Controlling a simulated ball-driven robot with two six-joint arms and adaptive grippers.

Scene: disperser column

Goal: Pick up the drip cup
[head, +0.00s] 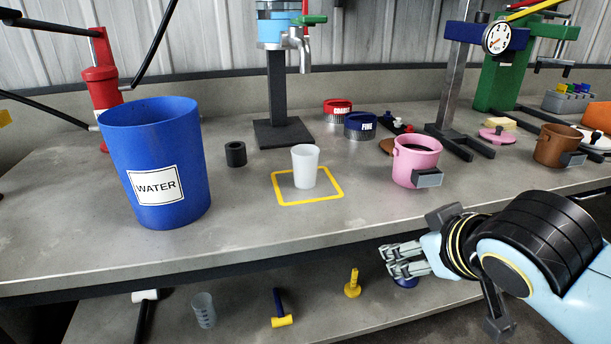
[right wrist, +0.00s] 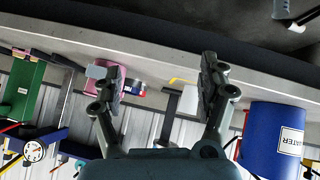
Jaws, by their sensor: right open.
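A plain white cup (head: 305,167), which I take as the drip cup, stands upright inside a yellow square outline (head: 310,203) on the grey bench. It stands in front of a stand with a metal tap (head: 300,42). My right gripper (head: 392,260) is at the bench's front edge, to the right of the cup and nearer me, apart from it. In the right wrist view, which is upside down, its fingers (right wrist: 160,78) are spread with nothing between them up close. The white cup (right wrist: 190,98) shows there beyond the fingers, partly hidden by one. My left gripper is not in view.
A blue WATER bucket (head: 155,165) stands left of the cup, and a pink pot (head: 415,160) stands to its right. A small black cylinder (head: 236,154) and the red and blue lidded tins (head: 360,125) are behind. Bare bench lies before the cup.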

